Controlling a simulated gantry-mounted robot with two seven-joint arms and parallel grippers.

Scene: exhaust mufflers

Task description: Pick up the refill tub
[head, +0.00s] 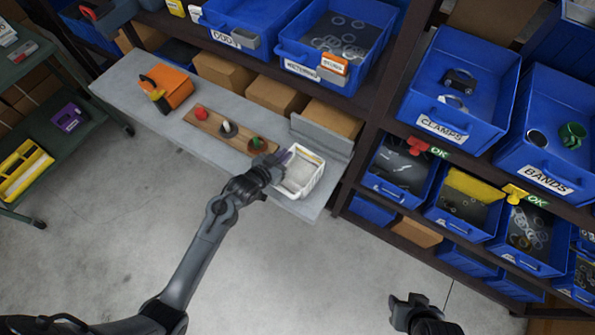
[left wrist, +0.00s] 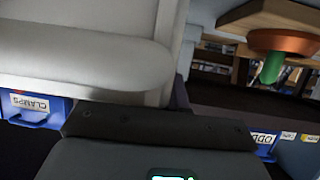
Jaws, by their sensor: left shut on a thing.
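The refill tub appears to be the white, open-topped tub (head: 306,183) at the right end of the grey shelf board in the head view. Its inside looks pale. My left gripper (head: 277,165) is at its left rim, shut on it. In the left wrist view the tub's white wall (left wrist: 85,50) fills the upper left, close to the dark gripper (left wrist: 155,125); the grip itself is partly hidden. I cannot tell whether the tub touches the board. My right gripper (head: 408,305) is at the bottom right, away from the tub, its jaws unclear.
On the grey board (head: 150,105) are a wooden strip (head: 232,140) with red, dark and green-topped pieces and an orange item (head: 170,85). A low upright plate (head: 320,137) stands behind the tub. Racks of blue bins (head: 460,90) stand right. Floor in front is clear.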

